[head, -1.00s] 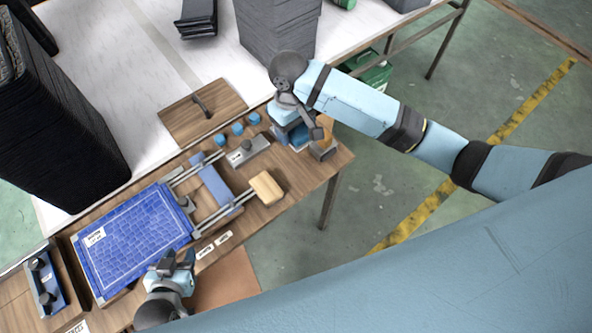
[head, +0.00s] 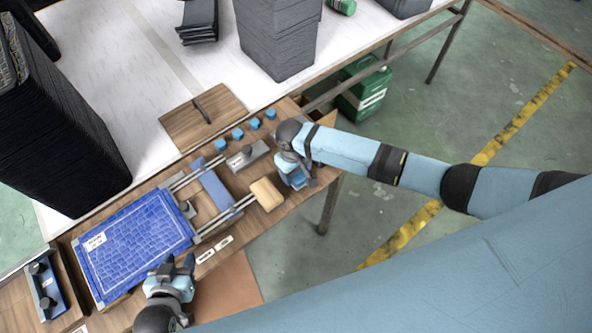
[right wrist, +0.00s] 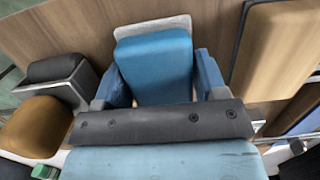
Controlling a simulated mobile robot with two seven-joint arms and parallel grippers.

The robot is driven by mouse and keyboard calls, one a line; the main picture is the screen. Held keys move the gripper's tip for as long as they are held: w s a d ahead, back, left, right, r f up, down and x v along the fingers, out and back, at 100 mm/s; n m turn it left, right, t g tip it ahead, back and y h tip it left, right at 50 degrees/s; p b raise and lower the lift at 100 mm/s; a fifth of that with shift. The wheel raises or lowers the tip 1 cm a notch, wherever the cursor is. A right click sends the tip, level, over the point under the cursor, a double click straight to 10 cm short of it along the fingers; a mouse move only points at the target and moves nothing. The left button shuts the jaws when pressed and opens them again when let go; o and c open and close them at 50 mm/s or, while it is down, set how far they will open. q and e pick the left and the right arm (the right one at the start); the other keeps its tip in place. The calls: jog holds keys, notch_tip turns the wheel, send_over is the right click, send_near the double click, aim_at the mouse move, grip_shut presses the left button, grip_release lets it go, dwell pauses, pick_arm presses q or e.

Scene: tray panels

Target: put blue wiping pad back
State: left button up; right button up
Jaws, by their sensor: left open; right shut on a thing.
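My right gripper (head: 299,181) is shut on the blue wiping pad (right wrist: 153,62). In the right wrist view the pad sits between the two blue fingers, with a pale plate edge (right wrist: 152,24) showing beyond it. In the head view the gripper is at the right end of the wooden bench (head: 222,263), just right of a tan block (head: 267,194), and largely hides the pad. Whether the pad touches the bench is unclear. My left gripper (head: 174,268) is open by the lower right edge of the blue tiled panel (head: 135,240).
The tan block also shows close by in the right wrist view (right wrist: 280,45). An orange-brown pad (right wrist: 35,122) and a black-topped grey block (right wrist: 56,75) lie left there. Several blue knobs (head: 238,134) and a grey clamp block (head: 247,156) stand behind. Rails (head: 222,216) run beside the panel.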

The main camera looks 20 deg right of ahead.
jog(key=shift+f, duration=0.2)
jog(key=shift+f, duration=0.15)
jog(key=o, duration=0.9)
jog(key=shift+c, duration=0.2)
